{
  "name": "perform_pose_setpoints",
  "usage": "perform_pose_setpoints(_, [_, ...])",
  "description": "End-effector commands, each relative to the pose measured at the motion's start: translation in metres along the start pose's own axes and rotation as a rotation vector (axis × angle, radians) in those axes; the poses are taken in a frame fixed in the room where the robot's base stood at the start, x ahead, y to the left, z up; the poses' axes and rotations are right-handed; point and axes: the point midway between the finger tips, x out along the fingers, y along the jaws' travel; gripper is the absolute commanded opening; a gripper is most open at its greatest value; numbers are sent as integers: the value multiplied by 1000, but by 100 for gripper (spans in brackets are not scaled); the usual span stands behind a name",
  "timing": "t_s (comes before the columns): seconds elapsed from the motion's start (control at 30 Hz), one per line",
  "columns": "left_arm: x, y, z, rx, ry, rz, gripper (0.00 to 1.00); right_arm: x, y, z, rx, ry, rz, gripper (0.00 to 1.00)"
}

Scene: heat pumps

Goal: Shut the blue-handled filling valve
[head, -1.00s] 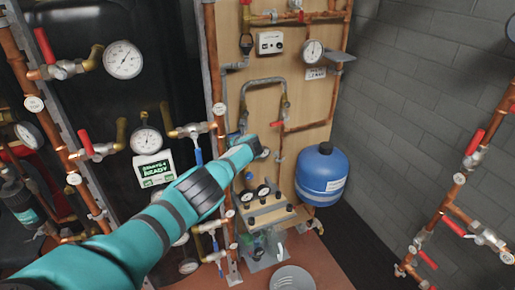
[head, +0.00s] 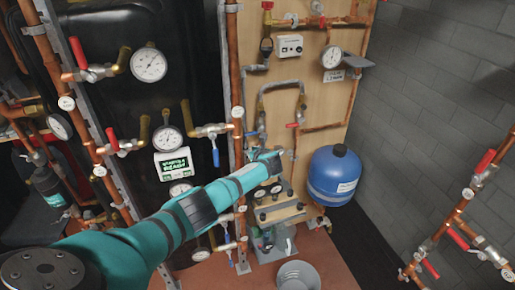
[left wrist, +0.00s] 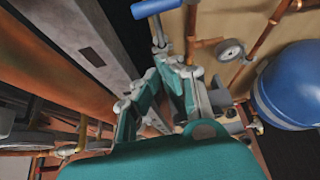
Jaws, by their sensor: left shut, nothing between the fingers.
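In the left wrist view a blue lever handle (left wrist: 156,8) shows at the top edge, on a metal stem, beyond my fingers and apart from them. In the head view blue handles hang from a valve on the copper pipe (head: 215,156) and from a lower valve (head: 227,240); I cannot tell which matches the wrist view. My left gripper (head: 268,157) is shut and empty in front of the wooden board, left of the blue tank. Its fingers (left wrist: 176,64) also show in the wrist view. The arm and gripper hide part of the board's lower piping. My right gripper is out of view.
A blue tank (head: 335,172) stands right of the gripper. The upright copper pipe (head: 236,80) and grey rail are close on the left. A grey dish (head: 297,275) lies on the floor.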

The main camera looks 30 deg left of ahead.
Motion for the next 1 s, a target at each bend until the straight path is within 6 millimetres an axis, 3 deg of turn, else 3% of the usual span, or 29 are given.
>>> perform_pose_setpoints(0.13, [-20, 0, 0, 0, 1, -3, 0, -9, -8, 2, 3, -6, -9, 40])
perform_pose_setpoints(0.4, [-39, -1, -1, -1, 1, -1, 0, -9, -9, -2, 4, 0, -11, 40])
perform_pose_setpoints(1.0, [-41, -1, -2, -1, 2, -1, 0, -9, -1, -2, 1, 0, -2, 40])
